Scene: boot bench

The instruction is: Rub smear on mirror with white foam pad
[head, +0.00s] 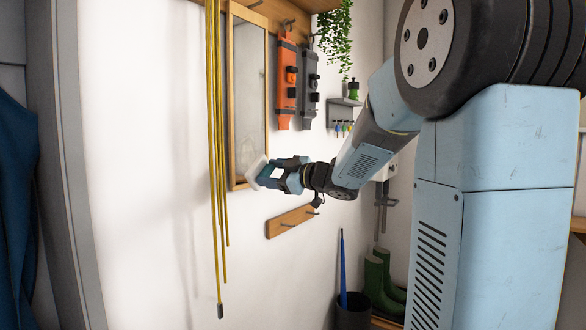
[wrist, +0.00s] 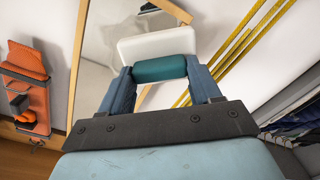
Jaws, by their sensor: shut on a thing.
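The mirror (head: 249,90) hangs on the wall in a light wooden frame, tall and narrow. It also shows in the wrist view (wrist: 104,40), partly hidden by the pad and my gripper. A pale, cloudy patch on the glass, perhaps the smear (wrist: 96,78), shows left of my gripper in the wrist view; I cannot make it out surely in the head view. My gripper (head: 272,170) is shut on the teal grip of the white foam pad (wrist: 156,45). The pad (head: 257,167) is at the mirror's lower end; I cannot tell whether it touches.
Yellow cords (head: 217,150) hang just left of the mirror. An orange boot-dryer-like device (head: 287,84) and a grey one (head: 309,88) hang to its right. A wooden peg rail (head: 291,222) is below. Green boots (head: 380,282) stand low at right.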

